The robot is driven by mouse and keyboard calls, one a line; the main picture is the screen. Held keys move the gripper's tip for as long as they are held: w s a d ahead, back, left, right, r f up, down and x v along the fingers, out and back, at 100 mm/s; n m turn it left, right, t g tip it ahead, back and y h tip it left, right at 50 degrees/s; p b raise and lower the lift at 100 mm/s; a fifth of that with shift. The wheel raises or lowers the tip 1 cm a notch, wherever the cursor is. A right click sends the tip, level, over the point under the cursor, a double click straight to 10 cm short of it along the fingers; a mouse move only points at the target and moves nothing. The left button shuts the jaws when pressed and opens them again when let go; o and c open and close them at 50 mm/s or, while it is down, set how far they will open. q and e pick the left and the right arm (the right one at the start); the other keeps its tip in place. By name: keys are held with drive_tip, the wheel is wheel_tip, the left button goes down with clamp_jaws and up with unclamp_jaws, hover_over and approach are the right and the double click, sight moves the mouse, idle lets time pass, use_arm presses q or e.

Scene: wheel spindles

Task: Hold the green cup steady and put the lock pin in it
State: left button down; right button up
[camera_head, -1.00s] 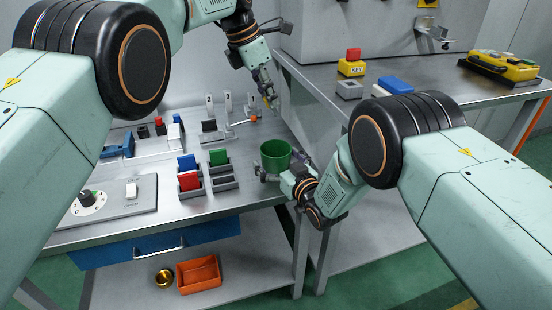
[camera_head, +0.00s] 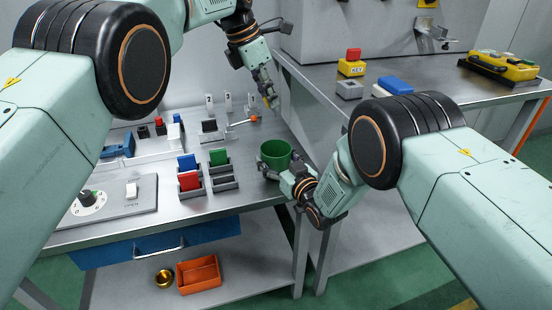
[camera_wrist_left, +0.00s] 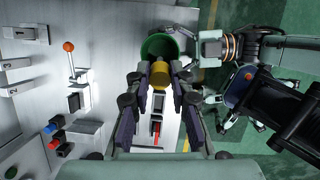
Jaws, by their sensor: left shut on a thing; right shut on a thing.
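The green cup (camera_head: 275,154) stands upright near the right front edge of the bench, and its open top shows in the left wrist view (camera_wrist_left: 151,44). My right gripper (camera_head: 270,170) is shut on the cup from its front right side. My left gripper (camera_head: 269,102) is shut on the yellow lock pin (camera_wrist_left: 159,75) and points down, above and behind the cup in the head view. In the left wrist view the pin overlaps the near part of the cup's opening. I cannot tell its height above the rim.
A panel with a dial and switch (camera_head: 125,196) lies at the left. A second bench (camera_head: 440,90) stands at the right.

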use_arm(q)
wheel_tip(320, 180, down, 12)
drive_tip(key=shift+f, duration=0.25)
idle(1.6)
drive_tip(key=c, duration=1.1)
unclamp_jaws()
drive_tip(key=v, duration=1.2)
drive_tip(key=shift+s, duration=0.1)
use_arm(e)
drive_tip(key=o, duration=1.2)
